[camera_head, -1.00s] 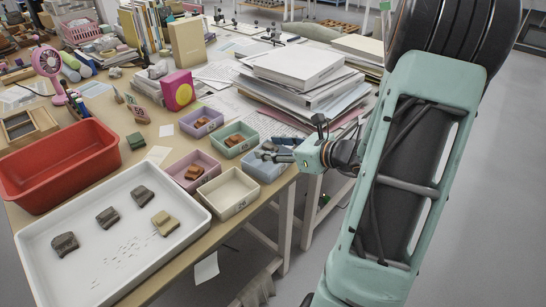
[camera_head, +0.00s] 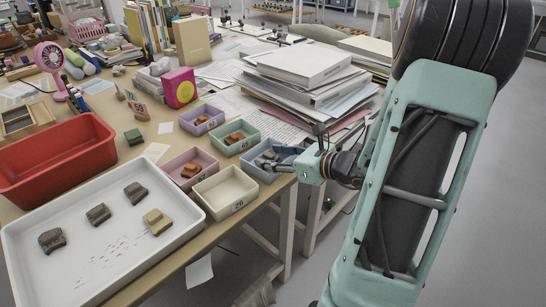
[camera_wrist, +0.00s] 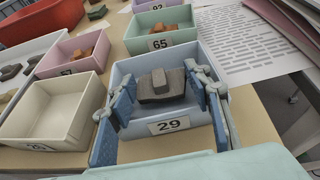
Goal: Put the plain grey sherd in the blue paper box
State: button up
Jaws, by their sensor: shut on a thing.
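The blue paper box (camera_wrist: 200,56), marked 29, stands at the table's right edge; it also shows in the head view (camera_head: 277,178). The plain grey sherd (camera_wrist: 160,87) is between the two fingers of my gripper (camera_wrist: 162,82), inside the box's walls in the wrist view. My gripper is shut on it. Whether the sherd touches the box floor I cannot tell. In the head view my gripper (camera_head: 274,159) reaches into the box from the right and hides the sherd's outline.
A cream box (camera_head: 226,201), a pink box (camera_head: 205,158), a green box (camera_head: 249,131) and a purple box (camera_head: 215,119) stand close by. A white tray (camera_head: 120,262) holds several sherds. A red bin (camera_head: 60,178) is behind it. Stacked papers (camera_head: 300,90) rise behind the blue box.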

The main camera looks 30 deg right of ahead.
jog(key=shift+s+f, duration=0.15)
jog(key=shift+f, duration=0.35)
jog(key=o, duration=0.7)
jog(key=shift+o, duration=0.9)
jog(key=shift+s+a+f, duration=0.1)
jog(key=shift+f, duration=0.05)
jog(key=shift+r, duration=0.4)
jog(key=r+p+v, duration=0.1)
jog(key=p+v, duration=0.2)
jog(key=v, duration=0.9)
jog(key=shift+w+p, duration=0.25)
jog(key=shift+p, duration=0.1)
